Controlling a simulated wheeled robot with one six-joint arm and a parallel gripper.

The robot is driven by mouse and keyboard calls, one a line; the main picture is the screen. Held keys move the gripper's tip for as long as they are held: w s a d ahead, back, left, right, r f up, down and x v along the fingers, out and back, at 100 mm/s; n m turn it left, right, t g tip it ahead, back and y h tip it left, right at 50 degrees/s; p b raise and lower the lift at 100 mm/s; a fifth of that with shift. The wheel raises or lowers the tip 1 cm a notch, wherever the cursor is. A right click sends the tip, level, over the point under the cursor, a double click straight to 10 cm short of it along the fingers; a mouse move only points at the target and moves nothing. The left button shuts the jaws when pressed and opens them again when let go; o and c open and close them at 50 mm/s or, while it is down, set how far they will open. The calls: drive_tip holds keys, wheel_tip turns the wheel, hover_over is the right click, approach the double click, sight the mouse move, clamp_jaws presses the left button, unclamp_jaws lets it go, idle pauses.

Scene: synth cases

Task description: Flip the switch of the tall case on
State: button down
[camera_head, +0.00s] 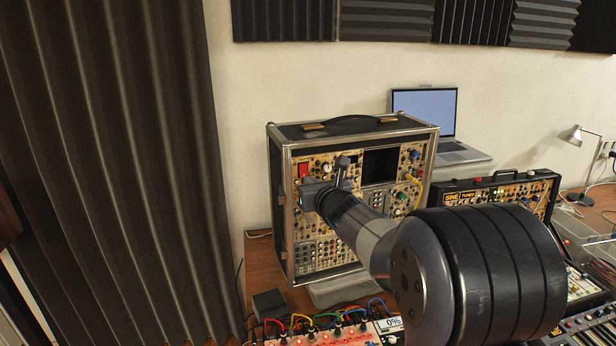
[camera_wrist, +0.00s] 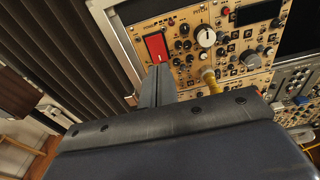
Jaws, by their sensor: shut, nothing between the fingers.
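The tall case (camera_head: 292,133) stands upright on the table against the wall, its beige panel full of knobs and jacks. A red switch (camera_head: 303,170) sits at the panel's upper left; it also shows in the wrist view as a red rocker (camera_wrist: 156,47) in a dark frame. My gripper (camera_head: 306,188) is in front of the panel, just below the switch. In the wrist view my fingers (camera_wrist: 160,69) are shut and empty, their tips at the lower edge of the switch. I cannot tell whether they touch it. My arm hides part of the panel.
A laptop (camera_head: 425,112) stands behind the case. A smaller open case (camera_head: 502,190) is at the right, near a desk lamp (camera_head: 573,134). A box with coloured cables (camera_head: 340,338) is in front. A dark curtain (camera_head: 110,150) hangs at the left.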

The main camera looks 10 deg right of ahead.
sight(304, 171)
drive_tip(key=w, duration=0.1)
drive_tip(key=w+p, duration=0.1)
drive_tip(key=shift+w+a+f, duration=0.15)
drive_tip(key=shift+w+a, duration=0.05)
drive_tip(key=shift+w, duration=0.15)
drive_tip(key=shift+f+b, duration=0.15)
drive_tip(key=shift+b, duration=0.3)
drive_tip(key=shift+w+b, duration=0.15)
drive_tip(key=shift+b, duration=0.55)
